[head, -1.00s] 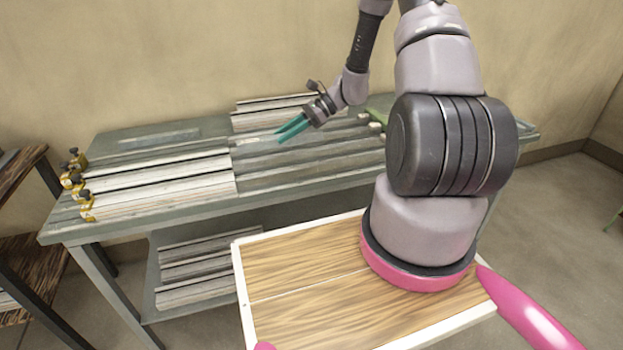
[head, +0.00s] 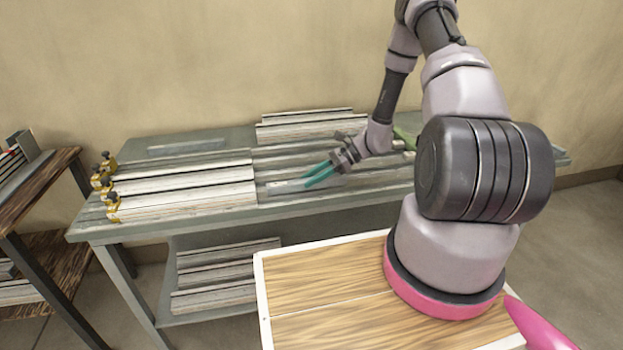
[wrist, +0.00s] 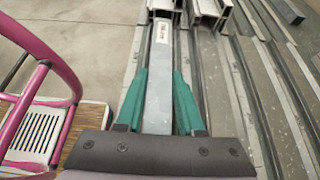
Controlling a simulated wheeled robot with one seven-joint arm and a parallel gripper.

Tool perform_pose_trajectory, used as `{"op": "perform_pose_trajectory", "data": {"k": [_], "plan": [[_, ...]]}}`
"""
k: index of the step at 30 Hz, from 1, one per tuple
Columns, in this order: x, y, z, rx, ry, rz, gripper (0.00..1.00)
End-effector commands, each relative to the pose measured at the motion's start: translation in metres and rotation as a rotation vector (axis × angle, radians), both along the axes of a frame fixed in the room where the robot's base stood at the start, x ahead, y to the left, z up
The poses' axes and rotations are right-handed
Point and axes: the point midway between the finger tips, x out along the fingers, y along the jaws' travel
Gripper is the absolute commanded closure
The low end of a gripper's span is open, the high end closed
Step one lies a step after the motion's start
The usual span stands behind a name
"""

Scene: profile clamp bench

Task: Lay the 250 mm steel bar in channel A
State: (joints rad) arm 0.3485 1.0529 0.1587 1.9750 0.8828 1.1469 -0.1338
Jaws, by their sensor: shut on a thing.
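My gripper (head: 318,176) has two teal fingers and is shut on a pale grey steel bar (wrist: 160,85). The bar's free end (head: 285,186) shows in the head view, to the left of the fingertips, over the bench's front part. Pale channel profiles (head: 180,195) lie in rows on the bench's left half. The bar's far end is close to one profile's open end (wrist: 163,6); contact cannot be told. No channel letter is legible.
Brass clamps with dark knobs (head: 110,185) stand at the bench's left end. More profiles (head: 305,125) lie at the back, and others on the lower shelf (head: 225,262). A dark wooden rack (head: 40,190) stands at left. Open floor (wrist: 100,25) borders the bench front.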

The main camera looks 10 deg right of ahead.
Motion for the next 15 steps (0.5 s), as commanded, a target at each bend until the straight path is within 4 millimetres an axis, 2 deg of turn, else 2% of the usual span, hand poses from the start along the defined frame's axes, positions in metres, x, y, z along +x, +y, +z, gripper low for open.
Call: {"op": "perform_pose_trajectory", "data": {"k": [9, 10, 11, 12, 15], "plan": [[-0.0003, 0.0003, -0.0067, 0.001, 0.002, -0.001, 1.0], [-0.0003, 0.0001, -0.0067, 0.001, 0.002, -0.001, 0.55], [-0.0003, 0.0001, -0.0065, 0.0, 0.001, 0.0, 0.44], [-0.0003, 0.0001, -0.0064, 0.0, 0.001, 0.0, 0.33], [-0.0002, 0.0001, -0.0063, 0.0, 0.001, 0.0, 0.33]]}}
